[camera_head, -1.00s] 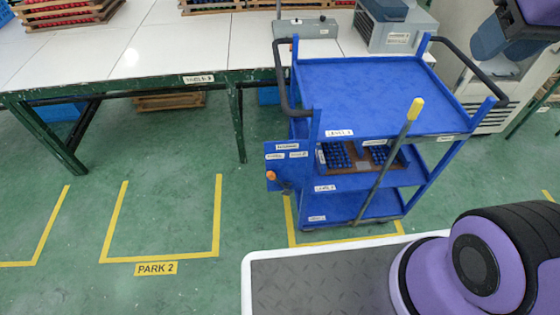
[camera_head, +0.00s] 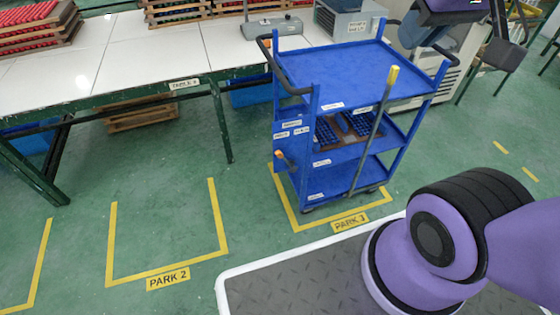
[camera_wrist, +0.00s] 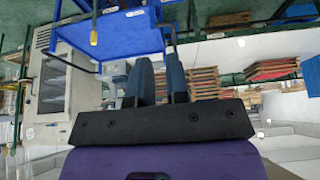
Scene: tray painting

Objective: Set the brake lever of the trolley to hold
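The blue trolley (camera_head: 350,76) stands upright in the yellow floor marking labelled PARK 3. A small lever with an orange knob (camera_head: 280,154) is on its left side panel (camera_head: 289,130), under small labels I cannot read. A long grey bar with a yellow tip (camera_head: 393,76) leans up along the trolley's front. I cannot read which setting the lever is at. My gripper (camera_wrist: 159,60) is open and empty, its two fingers apart. In the head view it is at the top right, apart from the trolley. The trolley also shows upside down in the wrist view (camera_wrist: 120,34).
A long white-topped table (camera_head: 130,50) with red-filled crates stands behind and left. A grey box (camera_head: 345,20) is behind the trolley. A pale machine (camera_head: 440,70) stands to its right. The PARK 2 bay (camera_head: 165,240) is empty floor.

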